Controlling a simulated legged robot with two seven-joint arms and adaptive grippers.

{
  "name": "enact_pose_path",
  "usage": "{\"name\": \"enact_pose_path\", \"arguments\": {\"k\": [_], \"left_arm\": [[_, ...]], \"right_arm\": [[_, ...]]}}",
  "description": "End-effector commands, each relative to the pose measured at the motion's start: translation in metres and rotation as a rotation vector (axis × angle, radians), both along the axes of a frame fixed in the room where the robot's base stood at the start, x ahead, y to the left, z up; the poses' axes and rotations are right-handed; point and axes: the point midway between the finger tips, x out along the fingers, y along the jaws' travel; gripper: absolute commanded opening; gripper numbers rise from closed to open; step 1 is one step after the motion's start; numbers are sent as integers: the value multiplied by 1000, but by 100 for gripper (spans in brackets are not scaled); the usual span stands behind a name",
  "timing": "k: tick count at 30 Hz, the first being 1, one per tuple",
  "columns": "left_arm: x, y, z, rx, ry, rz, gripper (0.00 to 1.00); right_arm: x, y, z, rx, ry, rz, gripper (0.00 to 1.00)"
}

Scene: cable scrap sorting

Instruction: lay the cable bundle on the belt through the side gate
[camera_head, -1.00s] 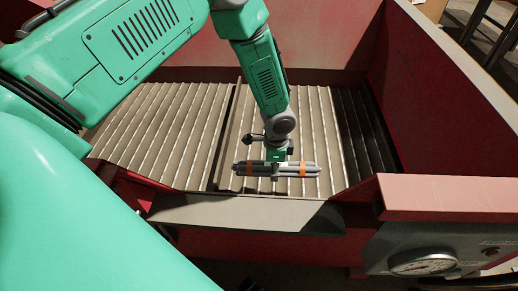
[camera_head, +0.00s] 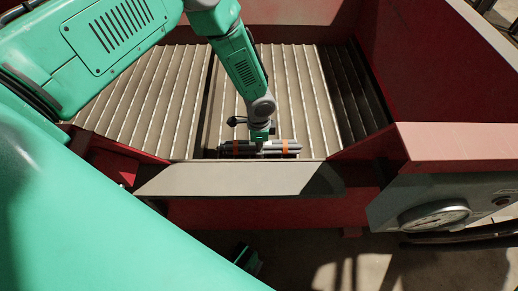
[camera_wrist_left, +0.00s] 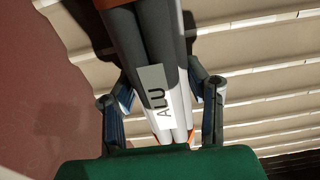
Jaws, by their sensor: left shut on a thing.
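The cable bundle (camera_head: 289,147) is a short bunch of grey cables with orange bands. It lies crosswise near the front edge of the ribbed belt (camera_head: 287,88), just behind the grey sill (camera_head: 235,180). My left gripper (camera_head: 262,146) reaches down from above and is shut on the bundle near its middle. In the left wrist view the bundle (camera_wrist_left: 150,42) runs between the two fingers and carries a white label reading ALU. I cannot tell whether it touches the belt. My right gripper is not in view.
Red walls (camera_head: 440,70) enclose the belt at the back and right. A red ledge (camera_head: 458,146) and a grey panel with a round gauge (camera_head: 435,217) stand at the right front. The belt behind the gripper is clear. Floor shows below the sill.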

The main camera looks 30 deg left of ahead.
Motion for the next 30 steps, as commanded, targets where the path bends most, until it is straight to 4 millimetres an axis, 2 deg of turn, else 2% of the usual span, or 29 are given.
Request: {"name": "enact_pose_path", "arguments": {"k": [3, 4, 5, 6, 14, 17, 20, 30], "left_arm": [[-1, -3, 1, 8, 1, -6, 0], [-2, -3, 0, 9, 3, -6, 48], [-2, -4, 0, 10, 3, -7, 58], [-2, -4, 1, 9, 3, -7, 62], [-2, 2, -2, -4, 2, -4, 62], [-1, 2, 3, -5, 2, -4, 62], [-1, 1, 17, -2, 1, -5, 62], [-1, -1, 91, 5, 0, -5, 62]], "right_arm": [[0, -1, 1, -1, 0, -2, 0], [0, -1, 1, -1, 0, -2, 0], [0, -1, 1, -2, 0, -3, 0], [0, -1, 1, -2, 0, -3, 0], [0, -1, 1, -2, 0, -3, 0], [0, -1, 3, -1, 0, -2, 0], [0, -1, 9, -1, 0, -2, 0], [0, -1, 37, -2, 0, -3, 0]]}}
